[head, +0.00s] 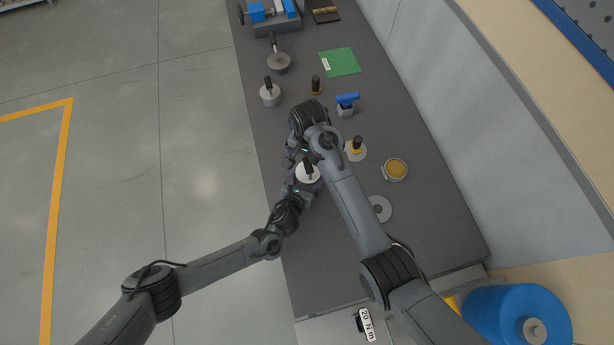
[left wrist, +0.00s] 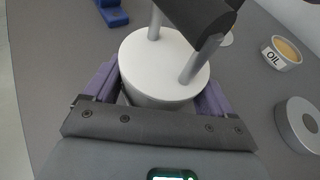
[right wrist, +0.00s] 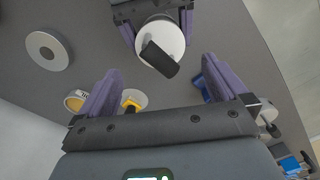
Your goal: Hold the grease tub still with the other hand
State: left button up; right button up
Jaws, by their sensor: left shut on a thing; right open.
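A round white tub (head: 308,176) with a flat white top and a black bar handle is in the head view, low between my two hands. My left gripper (head: 300,187) is shut around its side; the left wrist view shows the tub (left wrist: 160,80) between the purple fingers. My right gripper (head: 292,156) is open and empty just beyond the tub. In the right wrist view the tub (right wrist: 160,45) shows ahead of the spread right fingers, apart from them. No label reads on the tub, so I cannot confirm it is the grease tub.
An oil tin (head: 396,169), a grey ring disc (head: 379,208) and a white disc with a yellow and black piece (head: 356,151) lie to the right.

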aim_at(308, 168)
jog(key=shift+f, duration=3.5)
jog(key=c, duration=1.1)
